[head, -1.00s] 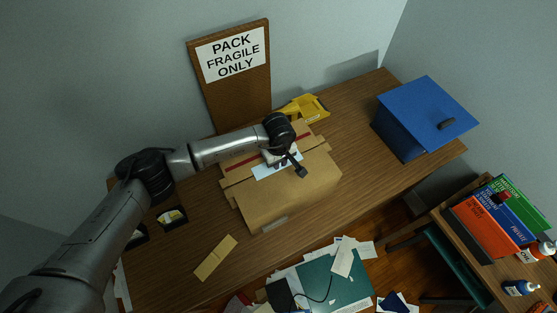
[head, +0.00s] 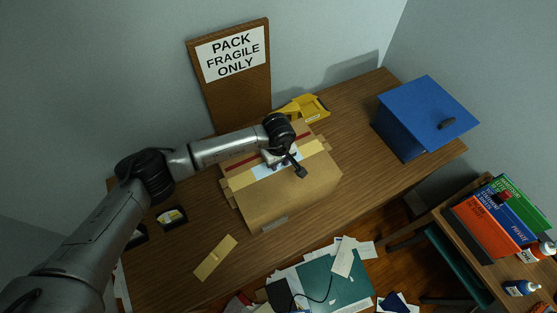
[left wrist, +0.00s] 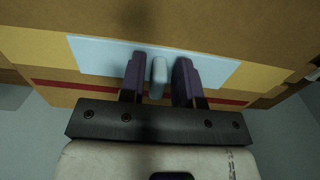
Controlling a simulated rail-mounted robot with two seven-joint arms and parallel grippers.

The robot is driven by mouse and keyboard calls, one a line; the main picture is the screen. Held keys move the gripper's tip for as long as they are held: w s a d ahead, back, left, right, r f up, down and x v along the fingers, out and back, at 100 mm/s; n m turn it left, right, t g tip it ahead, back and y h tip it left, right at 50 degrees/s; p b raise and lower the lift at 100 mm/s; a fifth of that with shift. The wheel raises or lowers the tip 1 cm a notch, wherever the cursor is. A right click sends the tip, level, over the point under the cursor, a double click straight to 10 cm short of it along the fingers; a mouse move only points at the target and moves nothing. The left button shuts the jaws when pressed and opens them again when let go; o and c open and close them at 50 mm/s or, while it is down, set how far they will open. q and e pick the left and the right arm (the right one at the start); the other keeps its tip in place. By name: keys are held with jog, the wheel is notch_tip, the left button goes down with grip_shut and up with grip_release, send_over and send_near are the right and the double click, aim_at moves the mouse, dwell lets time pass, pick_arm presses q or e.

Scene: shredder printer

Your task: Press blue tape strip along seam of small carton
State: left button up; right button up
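A brown carton (head: 295,198) lies on the desk under my left arm. A pale yellow band (head: 240,181) runs across its top, with a light blue strip (head: 263,171) across the middle of the band. The strip also shows in the left wrist view (left wrist: 95,55). My left gripper (head: 272,160) is down at the strip, partly hidden by its own wrist in the head view. In the left wrist view its two dark fingers (left wrist: 160,72) stand either side of a small pale upright tab (left wrist: 158,78), with narrow gaps. Contact with the strip cannot be told. My right gripper is not in view.
A blue box (head: 405,125) stands on the right. A tan strip (head: 215,258) lies at front left. The desk right of the carton is clear.

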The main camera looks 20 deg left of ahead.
pick_arm(q)
jog(key=shift+o, duration=1.1)
jog(key=shift+r, duration=0.2)
notch_tip(320, 180, up, 14)
jog(key=shift+f, duration=0.2)
